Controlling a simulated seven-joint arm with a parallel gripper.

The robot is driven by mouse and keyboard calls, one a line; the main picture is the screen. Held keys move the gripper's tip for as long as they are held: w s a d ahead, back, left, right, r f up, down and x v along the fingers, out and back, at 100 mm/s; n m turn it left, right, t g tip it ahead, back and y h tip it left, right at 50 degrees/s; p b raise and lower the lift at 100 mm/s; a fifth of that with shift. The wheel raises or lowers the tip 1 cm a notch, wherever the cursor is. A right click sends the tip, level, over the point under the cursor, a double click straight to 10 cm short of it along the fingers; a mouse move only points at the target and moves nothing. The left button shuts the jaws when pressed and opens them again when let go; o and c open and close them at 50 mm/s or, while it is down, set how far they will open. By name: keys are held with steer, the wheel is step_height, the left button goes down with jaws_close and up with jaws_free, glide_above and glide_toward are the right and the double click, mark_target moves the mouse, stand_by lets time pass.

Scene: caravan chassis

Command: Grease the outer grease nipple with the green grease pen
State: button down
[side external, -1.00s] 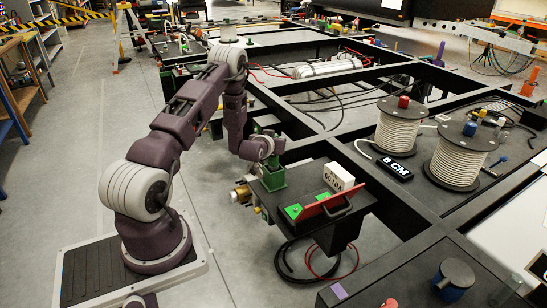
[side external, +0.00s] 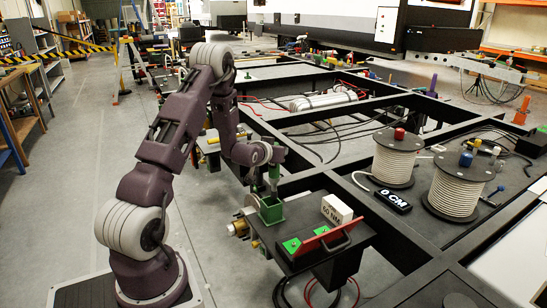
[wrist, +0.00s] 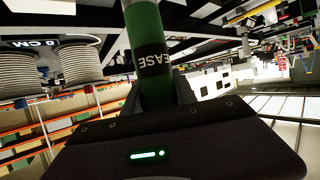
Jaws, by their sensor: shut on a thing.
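The green grease pen (side external: 274,178) stands upright above the green holder (side external: 271,211) on the black chassis plate. I cannot tell whether its lower tip is clear of the holder. My gripper (side external: 272,162) is shut on the pen. In the wrist view, the pen (wrist: 147,40) shows a black label ending in "EASE" and rises from between the fingers of my gripper (wrist: 158,92). Brass-coloured fittings (side external: 239,228) stick out at the plate's left edge. I cannot tell whether the outer grease nipple is among them.
Beside the holder are a white "50 NM" box (side external: 337,209), a red-handled tool (side external: 322,239) and green pads (side external: 291,245). Cable reels (side external: 396,158) and a black "0 CM" block (side external: 391,199) stand to the right. Black frame beams surround the plate.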

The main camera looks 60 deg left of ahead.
steer(key=d+m+t+h, duration=0.1)
steer(key=d+m+h, duration=0.3)
steer(key=d, duration=0.5)
steer(key=s+d+r+m+t+h, duration=0.1)
steer(key=d+m+h, duration=0.3)
steer(key=d, duration=0.6)
steer(key=shift+s+t+h, duration=0.25)
steer(key=shift+t+h, duration=0.15)
steer(key=shift+t, duration=0.2)
steer(key=shift+f, duration=0.1)
steer(key=shift+f, duration=3.9)
steer(key=shift+r, duration=0.3)
